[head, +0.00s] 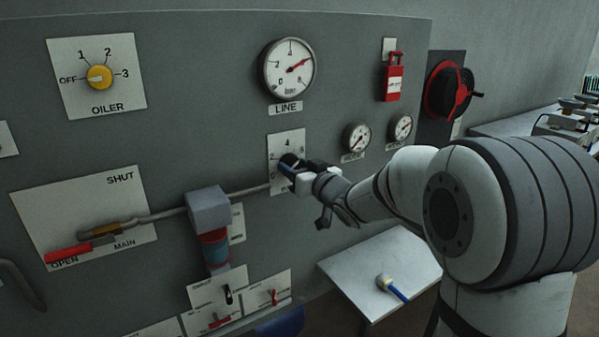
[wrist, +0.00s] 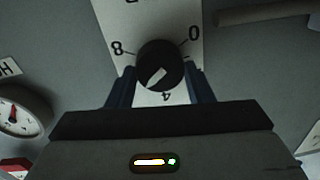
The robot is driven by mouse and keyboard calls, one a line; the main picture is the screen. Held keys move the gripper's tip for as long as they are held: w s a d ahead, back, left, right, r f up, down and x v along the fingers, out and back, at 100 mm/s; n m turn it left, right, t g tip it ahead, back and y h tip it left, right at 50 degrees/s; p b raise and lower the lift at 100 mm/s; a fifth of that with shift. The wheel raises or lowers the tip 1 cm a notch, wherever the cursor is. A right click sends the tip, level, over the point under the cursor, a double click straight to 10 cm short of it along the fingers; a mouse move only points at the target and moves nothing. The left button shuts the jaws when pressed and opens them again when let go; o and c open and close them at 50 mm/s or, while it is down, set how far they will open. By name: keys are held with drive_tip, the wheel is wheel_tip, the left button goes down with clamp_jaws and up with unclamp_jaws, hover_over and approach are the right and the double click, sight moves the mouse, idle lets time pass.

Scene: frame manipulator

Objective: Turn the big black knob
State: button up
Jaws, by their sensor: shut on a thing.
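The big black knob (wrist: 160,62) sits on a white scale plate (wrist: 183,18) marked with 0, 4 and 8 in the wrist view. Its pale pointer mark lies towards the lower left of the knob in that view, between the 4 and the 8. My gripper (wrist: 160,82) has one finger on each side of the knob and is shut on it. In the head view, my gripper (head: 292,169) is at the plate (head: 287,142) under the LINE gauge and covers much of the knob.
The LINE gauge (head: 289,68) is above my gripper, with small gauges (head: 357,138) to the right. A grey box (head: 208,209) with a pipe stands to the left. A yellow OILER knob (head: 99,77) and a red-tipped MAIN lever (head: 70,254) are farther left. A small table (head: 365,265) stands below.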

drive_tip(key=n+b, duration=0.4)
drive_tip(key=shift+f, duration=0.15)
drive_tip(key=n+b, duration=0.3)
drive_tip(key=n, duration=0.1)
drive_tip(key=shift+a+n+b, duration=0.1)
drive_tip(key=shift+n+b, duration=0.25)
drive_tip(key=shift+n, duration=0.05)
drive_tip(key=n+b, duration=0.3)
drive_tip(key=n, duration=0.1)
drive_tip(key=shift+s+h, duration=0.1)
drive_tip(key=shift+h, duration=0.3)
drive_tip(key=shift+a+r+n+b, duration=0.1)
drive_tip(key=shift+r+n+b, duration=0.1)
drive_tip(key=shift+n+b, duration=1.25)
drive_tip(key=shift+r+n, duration=0.1)
drive_tip(key=shift+n, duration=0.35)
drive_tip(key=o, duration=1)
drive_tip(key=shift+f, duration=0.2)
